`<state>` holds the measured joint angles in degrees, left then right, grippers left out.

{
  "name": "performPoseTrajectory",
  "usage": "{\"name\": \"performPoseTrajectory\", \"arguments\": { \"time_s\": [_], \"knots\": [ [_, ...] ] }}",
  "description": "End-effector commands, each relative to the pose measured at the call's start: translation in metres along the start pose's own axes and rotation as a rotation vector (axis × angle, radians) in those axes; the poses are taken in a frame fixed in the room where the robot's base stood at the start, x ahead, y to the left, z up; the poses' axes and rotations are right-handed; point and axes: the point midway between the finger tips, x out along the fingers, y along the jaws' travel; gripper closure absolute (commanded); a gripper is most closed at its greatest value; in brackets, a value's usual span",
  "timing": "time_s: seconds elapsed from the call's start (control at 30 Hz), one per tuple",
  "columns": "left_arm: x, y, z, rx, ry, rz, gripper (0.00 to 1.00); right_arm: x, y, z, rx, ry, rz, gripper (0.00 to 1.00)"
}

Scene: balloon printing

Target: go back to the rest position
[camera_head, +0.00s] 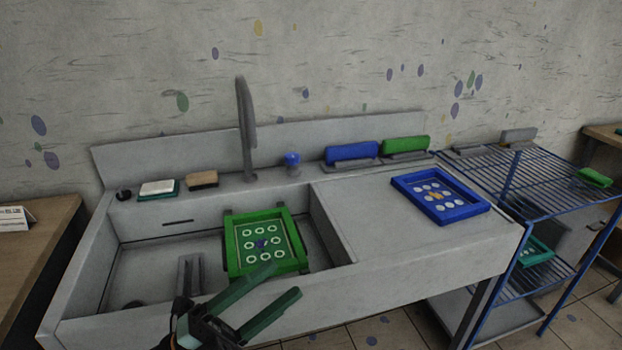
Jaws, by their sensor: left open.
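My left gripper (273,299) shows at the bottom middle, over the front edge of the sink. Its two green fingers are spread apart with nothing between them. A green frame (232,262) with a ring-patterned panel stands tilted in the sink basin, just beyond the fingers. The upper finger overlaps the frame's lower edge in the picture; I cannot tell whether they touch. My right gripper is not in view.
A blue frame (474,211) lies on the sink's right counter (380,224). A tall faucet (246,125) rises behind the basin. Blue (352,151) and green (405,145) blocks sit along the back ledge. A blue wire rack (540,180) stands at right.

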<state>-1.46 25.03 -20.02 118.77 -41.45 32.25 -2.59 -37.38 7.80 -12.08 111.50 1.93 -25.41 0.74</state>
Motion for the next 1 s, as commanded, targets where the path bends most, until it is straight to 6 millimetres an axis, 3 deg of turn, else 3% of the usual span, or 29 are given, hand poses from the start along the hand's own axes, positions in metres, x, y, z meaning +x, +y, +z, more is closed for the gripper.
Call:
{"name": "performPoseTrajectory", "arguments": {
  "time_s": [0.03, 0.1, 0.2, 0.33, 0.4, 0.5, 0.6, 0.7, 1.0],
  "knots": [
    [-0.015, 0.008, 0.026, -0.156, -0.183, -0.031, 0.34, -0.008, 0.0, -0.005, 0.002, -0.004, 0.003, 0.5],
    [-0.047, 0.033, 0.059, -0.357, -0.432, -0.06, 0.34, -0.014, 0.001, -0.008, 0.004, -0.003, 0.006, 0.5],
    [-0.103, 0.08, 0.083, -0.61, -0.746, -0.073, 0.34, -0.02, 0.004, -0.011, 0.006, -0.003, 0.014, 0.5],
    [-0.178, 0.145, 0.077, -0.89, -1.09, -0.058, 0.34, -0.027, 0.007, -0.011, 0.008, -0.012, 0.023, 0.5],
    [-0.213, 0.174, 0.061, -1.015, -1.242, -0.044, 0.34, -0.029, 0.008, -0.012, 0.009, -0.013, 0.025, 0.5],
    [-0.251, 0.206, 0.034, -1.157, -1.408, -0.023, 0.34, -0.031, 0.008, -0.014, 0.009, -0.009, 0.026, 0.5],
    [-0.276, 0.226, 0.012, -1.251, -1.518, -0.005, 0.34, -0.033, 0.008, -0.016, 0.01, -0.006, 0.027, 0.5],
    [-0.287, 0.235, -0.001, -1.299, -1.573, 0.005, 0.34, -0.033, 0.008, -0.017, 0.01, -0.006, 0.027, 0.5],
    [-0.291, 0.238, -0.004, -1.312, -1.587, 0.009, 0.34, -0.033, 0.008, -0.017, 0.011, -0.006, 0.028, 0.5]
  ]
}}
